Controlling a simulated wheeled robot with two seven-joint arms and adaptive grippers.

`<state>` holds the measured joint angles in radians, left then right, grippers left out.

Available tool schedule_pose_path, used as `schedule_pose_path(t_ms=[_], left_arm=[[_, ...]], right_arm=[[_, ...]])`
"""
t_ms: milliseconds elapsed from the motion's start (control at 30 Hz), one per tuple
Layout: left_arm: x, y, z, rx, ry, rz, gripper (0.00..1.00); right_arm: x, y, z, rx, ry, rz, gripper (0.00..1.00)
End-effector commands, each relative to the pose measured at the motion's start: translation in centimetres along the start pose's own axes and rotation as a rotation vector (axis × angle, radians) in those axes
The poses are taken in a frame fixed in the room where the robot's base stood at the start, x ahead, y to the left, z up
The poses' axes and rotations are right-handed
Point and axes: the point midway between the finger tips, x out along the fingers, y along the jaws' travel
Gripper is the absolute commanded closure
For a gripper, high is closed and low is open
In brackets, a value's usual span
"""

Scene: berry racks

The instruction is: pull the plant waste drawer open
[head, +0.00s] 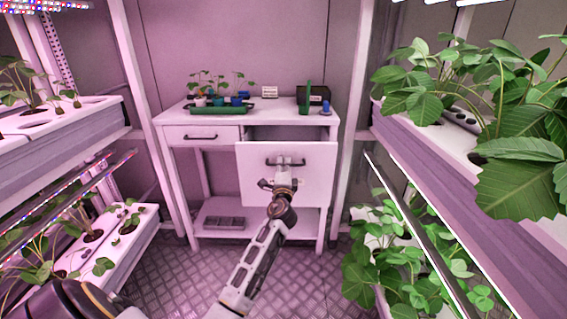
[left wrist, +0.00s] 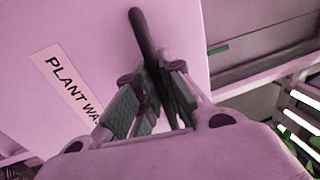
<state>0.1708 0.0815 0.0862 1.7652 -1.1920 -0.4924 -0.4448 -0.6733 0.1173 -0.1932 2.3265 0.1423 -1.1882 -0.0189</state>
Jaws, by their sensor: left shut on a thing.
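The plant waste drawer (head: 310,190) is on the right side of the white bench, and its front stands out from the bench with a dark gap behind its top edge. In the left wrist view its white front (left wrist: 95,25) carries a label reading "PLANT WA", the rest hidden by my gripper. My left gripper (head: 284,167) is at the middle of the drawer front, shut on the dark bar handle (left wrist: 143,32). The fingers (left wrist: 160,82) sit on both sides of the bar in the left wrist view. My right gripper is not in view.
The bench top (head: 175,113) holds a green tray of seedlings (head: 218,108), a dark box (head: 318,96) and a green tool (head: 304,98). A second drawer (head: 195,135) at left is shut. Plant racks line both sides. The metal floor (head: 165,270) between them is clear.

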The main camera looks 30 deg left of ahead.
Motion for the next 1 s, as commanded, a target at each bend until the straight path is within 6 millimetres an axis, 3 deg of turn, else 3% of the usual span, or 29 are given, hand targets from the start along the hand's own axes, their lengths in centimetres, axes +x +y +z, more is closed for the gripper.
schedule_pose_path(t_ms=[500,533,667,1000], left_arm=[[-0.65,-0.05,-0.02,0.000,0.000,0.001,1.00],[-0.65,-0.05,-0.02,0.000,0.000,0.001,0.87],[-0.64,-0.07,-0.02,0.000,0.000,0.001,0.70],[-0.64,-0.11,0.00,0.000,0.000,0.000,0.68]], right_arm=[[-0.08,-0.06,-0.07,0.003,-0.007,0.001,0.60],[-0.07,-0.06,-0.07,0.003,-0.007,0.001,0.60],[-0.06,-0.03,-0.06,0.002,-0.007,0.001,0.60],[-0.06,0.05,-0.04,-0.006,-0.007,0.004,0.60]])
